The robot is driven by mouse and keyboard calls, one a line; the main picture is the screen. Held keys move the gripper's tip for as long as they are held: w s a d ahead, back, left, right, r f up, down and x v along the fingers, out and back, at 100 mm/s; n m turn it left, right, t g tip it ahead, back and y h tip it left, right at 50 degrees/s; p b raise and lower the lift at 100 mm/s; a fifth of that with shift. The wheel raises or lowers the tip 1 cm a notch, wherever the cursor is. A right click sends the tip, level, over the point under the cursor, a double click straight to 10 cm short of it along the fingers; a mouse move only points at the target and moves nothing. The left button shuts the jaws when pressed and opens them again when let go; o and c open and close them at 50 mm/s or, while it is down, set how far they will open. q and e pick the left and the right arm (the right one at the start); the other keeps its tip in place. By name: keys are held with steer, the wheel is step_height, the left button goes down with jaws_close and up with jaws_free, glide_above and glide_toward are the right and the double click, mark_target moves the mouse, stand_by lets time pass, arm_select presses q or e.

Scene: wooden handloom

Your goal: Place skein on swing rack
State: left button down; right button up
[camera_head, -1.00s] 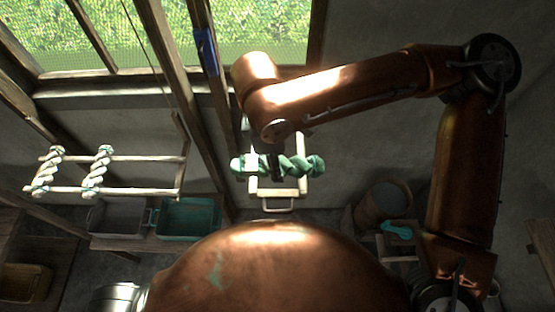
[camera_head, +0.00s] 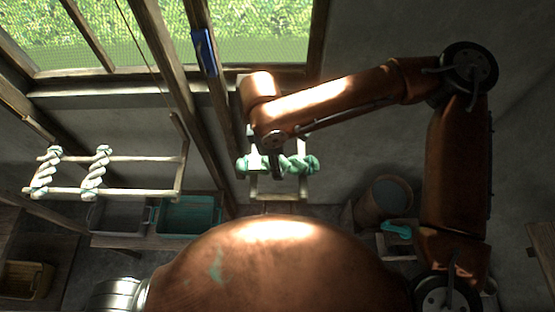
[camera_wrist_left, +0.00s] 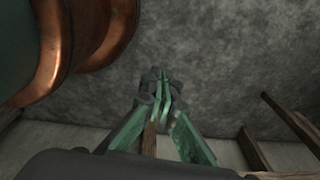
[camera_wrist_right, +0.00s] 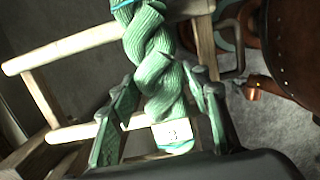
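A green twisted skein (camera_head: 300,164) with a white tag lies crosswise over a small two-rail wooden rack (camera_head: 281,196) in the head view. My right gripper (camera_head: 277,165) is around the skein's middle. In the right wrist view the skein (camera_wrist_right: 155,60) passes between the fingers of my right gripper (camera_wrist_right: 160,80), with the rack's rails (camera_wrist_right: 75,47) behind it. Whether the skein touches the rails is unclear. My left gripper (camera_wrist_left: 160,85) is shut and empty in the left wrist view, its fingertips together before a grey surface; the head view does not show it.
Another two-rail rack (camera_head: 135,193) at left holds two pale skeins (camera_head: 95,173). Below it stand a teal tub (camera_head: 190,216) and a grey tub (camera_head: 118,216). A barrel (camera_head: 385,200) stands at right. A slanted wooden post (camera_head: 216,120) rises beside the right gripper's rack.

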steer(key=o, duration=0.3)
steer(key=shift+s+r, duration=0.15)
steer(key=shift+s, duration=0.25)
steer(key=shift+o, duration=0.3)
steer(key=shift+w, duration=0.35)
steer(key=shift+s+r, duration=0.15)
steer(key=shift+r, duration=0.2)
steer(key=r, duration=0.1)
steer(key=r+b, duration=0.1)
steer(key=r, duration=0.2)
steer(key=shift+a+r, duration=0.25)
steer(key=shift+a, duration=0.15)
arm_select(q)
steer(key=w+f+b, duration=0.1)
steer(key=w+f, duration=0.1)
steer(key=shift+w, duration=0.3)
arm_select(e)
step_height(320, 180, up, 7)
steer(key=shift+a+f, duration=0.15)
steer(key=shift+a, duration=0.15)
